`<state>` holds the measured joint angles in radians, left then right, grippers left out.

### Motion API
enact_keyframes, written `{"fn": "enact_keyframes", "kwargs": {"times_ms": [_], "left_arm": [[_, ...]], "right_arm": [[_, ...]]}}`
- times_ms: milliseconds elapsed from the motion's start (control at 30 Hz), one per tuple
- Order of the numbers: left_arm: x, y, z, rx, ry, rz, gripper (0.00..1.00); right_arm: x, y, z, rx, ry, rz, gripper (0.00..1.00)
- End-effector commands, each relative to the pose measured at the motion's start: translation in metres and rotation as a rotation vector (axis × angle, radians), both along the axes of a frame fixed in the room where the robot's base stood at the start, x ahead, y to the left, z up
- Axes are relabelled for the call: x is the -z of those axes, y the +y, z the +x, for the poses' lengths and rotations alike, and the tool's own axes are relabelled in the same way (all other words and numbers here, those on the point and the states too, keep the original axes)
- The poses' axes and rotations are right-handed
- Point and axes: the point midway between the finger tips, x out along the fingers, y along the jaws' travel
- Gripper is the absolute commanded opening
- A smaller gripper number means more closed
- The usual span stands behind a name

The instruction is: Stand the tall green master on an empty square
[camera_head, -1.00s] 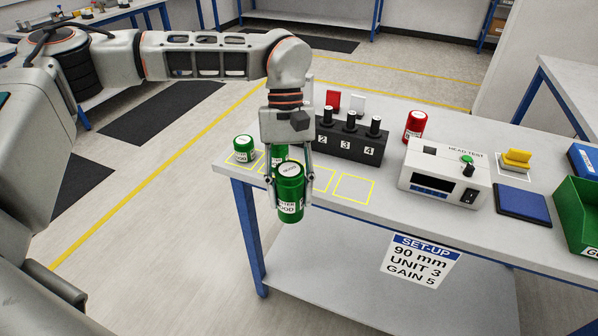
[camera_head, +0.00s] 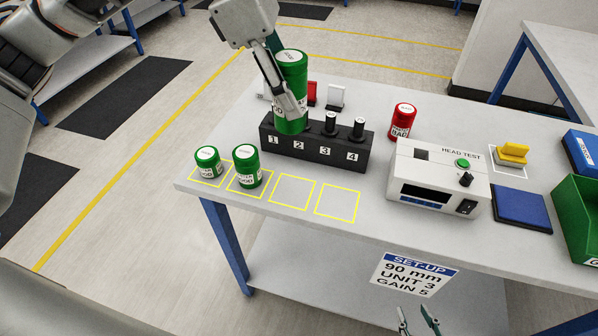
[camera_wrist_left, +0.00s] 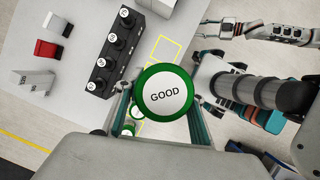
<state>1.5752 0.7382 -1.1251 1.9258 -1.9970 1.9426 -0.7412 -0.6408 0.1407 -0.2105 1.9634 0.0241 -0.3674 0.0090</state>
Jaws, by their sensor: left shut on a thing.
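The tall green master (camera_head: 292,66), a cylinder with a white lid, is in my left gripper (camera_head: 294,104), which is shut around its side. In the head view it is upright or nearly so, in front of the black block's left part. The wrist view shows its lid (camera_wrist_left: 165,94) reading GOOD. Two other green cylinders stand on yellow squares: a short one (camera_head: 208,161) on the leftmost and a taller one (camera_head: 246,165) on the second. The third square (camera_head: 292,192) and fourth square (camera_head: 337,204) are empty. My right gripper (camera_head: 418,321) is open and empty at the bottom edge.
The black numbered block (camera_head: 335,152) with black knobs stands behind the squares. A red cylinder (camera_head: 402,121), the head test box (camera_head: 438,181), a blue pad (camera_head: 522,208) and a green bin (camera_head: 582,215) are to the right. The tabletop before the two empty squares is clear.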

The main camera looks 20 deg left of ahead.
Motion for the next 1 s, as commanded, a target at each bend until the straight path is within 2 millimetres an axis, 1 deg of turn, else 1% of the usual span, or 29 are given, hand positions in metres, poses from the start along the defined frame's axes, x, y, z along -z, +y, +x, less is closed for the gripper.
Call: {"fn": "enact_keyframes", "kwargs": {"times_ms": [67, 167, 267, 400, 733, 800, 900, 1000], "left_arm": [[-0.005, 0.000, 0.000, -0.029, -0.002, 0.000, 0.03], [0.000, 0.000, 0.000, -0.046, 0.001, 0.001, 0.03], [0.017, 0.000, 0.000, -0.051, 0.004, 0.001, 0.03], [0.050, 0.001, -0.001, -0.051, 0.006, 0.002, 0.03], [0.126, 0.000, -0.001, -0.049, 0.005, 0.000, 0.03], [0.138, 0.000, -0.001, -0.049, 0.004, 0.000, 0.03], [0.150, 0.000, 0.000, -0.049, 0.001, 0.000, 0.03], [0.155, 0.000, 0.000, -0.049, 0.000, 0.000, 0.03]], "right_arm": [[-0.002, 0.000, 0.001, 0.000, -0.003, 0.000, 0.35], [-0.002, 0.000, 0.000, 0.000, -0.002, 0.001, 0.35], [0.001, 0.000, -0.004, -0.001, 0.005, 0.000, 0.35], [0.005, 0.001, -0.008, -0.002, 0.015, 0.000, 0.35], [0.003, 0.001, -0.007, -0.002, 0.015, 0.000, 0.35], [0.002, 0.001, -0.007, -0.002, 0.013, 0.000, 0.35], [0.001, 0.001, -0.005, -0.002, 0.011, 0.000, 0.35], [0.000, 0.002, -0.005, -0.001, 0.009, 0.001, 0.35]]}}
